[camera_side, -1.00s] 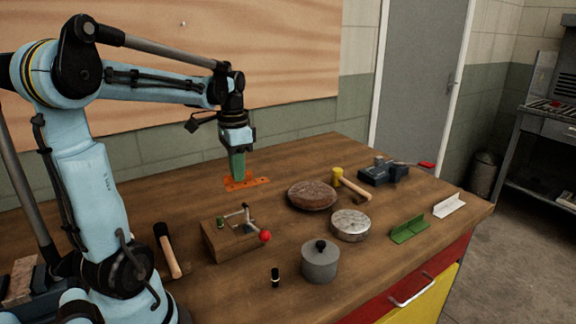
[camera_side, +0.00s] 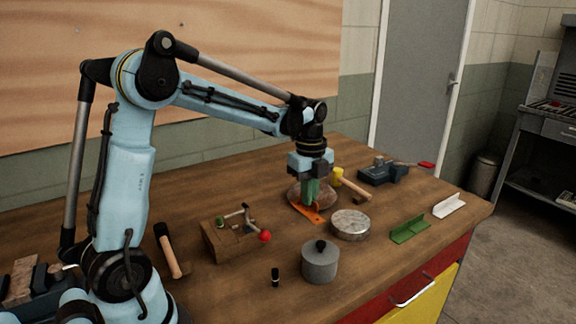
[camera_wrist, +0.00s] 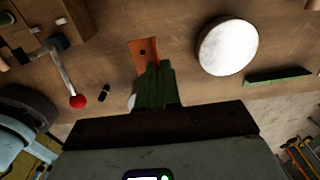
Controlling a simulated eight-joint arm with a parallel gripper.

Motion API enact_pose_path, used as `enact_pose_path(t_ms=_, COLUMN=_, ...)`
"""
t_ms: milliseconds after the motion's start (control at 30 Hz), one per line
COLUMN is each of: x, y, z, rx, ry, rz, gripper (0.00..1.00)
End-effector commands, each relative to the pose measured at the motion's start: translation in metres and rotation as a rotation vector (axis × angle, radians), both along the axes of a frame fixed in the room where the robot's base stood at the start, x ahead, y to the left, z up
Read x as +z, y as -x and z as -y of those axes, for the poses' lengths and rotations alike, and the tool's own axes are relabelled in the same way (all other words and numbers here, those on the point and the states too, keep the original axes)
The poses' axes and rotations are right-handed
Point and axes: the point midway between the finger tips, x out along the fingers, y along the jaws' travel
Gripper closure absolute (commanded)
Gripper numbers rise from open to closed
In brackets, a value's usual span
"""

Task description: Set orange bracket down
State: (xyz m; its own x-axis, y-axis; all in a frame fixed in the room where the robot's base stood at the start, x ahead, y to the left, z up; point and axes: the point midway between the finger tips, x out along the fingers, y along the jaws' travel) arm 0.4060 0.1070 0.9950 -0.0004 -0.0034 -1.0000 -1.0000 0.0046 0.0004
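The orange bracket (camera_side: 308,212) is held under my gripper (camera_side: 311,193). In the side view it hangs over or in front of the brown round disc (camera_side: 296,191), between it and the pale round disc (camera_side: 350,224). In the wrist view the bracket (camera_wrist: 143,51) sticks out beyond the green fingers of my gripper (camera_wrist: 153,80), and a hole shows in it. The fingers are shut on the bracket; part of it is hidden behind them. I cannot tell whether the bracket touches the table.
A grey lidded pot (camera_side: 320,264) stands nearer the front. A yellow-headed mallet (camera_side: 350,184) lies behind. A wooden block with a red-knobbed clamp (camera_side: 236,238) stands left. Green (camera_side: 410,229) and white (camera_side: 449,205) angle pieces lie right. The wooden table has bare room between them.

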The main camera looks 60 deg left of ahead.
Motion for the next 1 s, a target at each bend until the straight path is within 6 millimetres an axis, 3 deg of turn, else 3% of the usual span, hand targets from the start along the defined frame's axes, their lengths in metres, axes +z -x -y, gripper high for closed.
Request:
enact_pose_path(t_ms=200, x=-0.029, y=-0.004, z=-0.048, rx=0.008, ry=0.000, rz=0.000, gripper=1.00)
enact_pose_path(t_ms=400, x=-0.048, y=-0.008, z=-0.080, rx=0.007, ry=0.000, rz=0.000, gripper=1.00)
enact_pose_path(t_ms=567, x=-0.054, y=-0.008, z=-0.089, rx=0.004, ry=0.000, rz=0.000, gripper=1.00)
enact_pose_path(t_ms=800, x=-0.085, y=-0.009, z=-0.090, rx=0.003, ry=0.000, rz=0.001, gripper=1.00)
enact_pose_path(t_ms=1000, x=-0.094, y=-0.008, z=-0.089, rx=0.003, ry=0.000, rz=0.002, gripper=1.00)
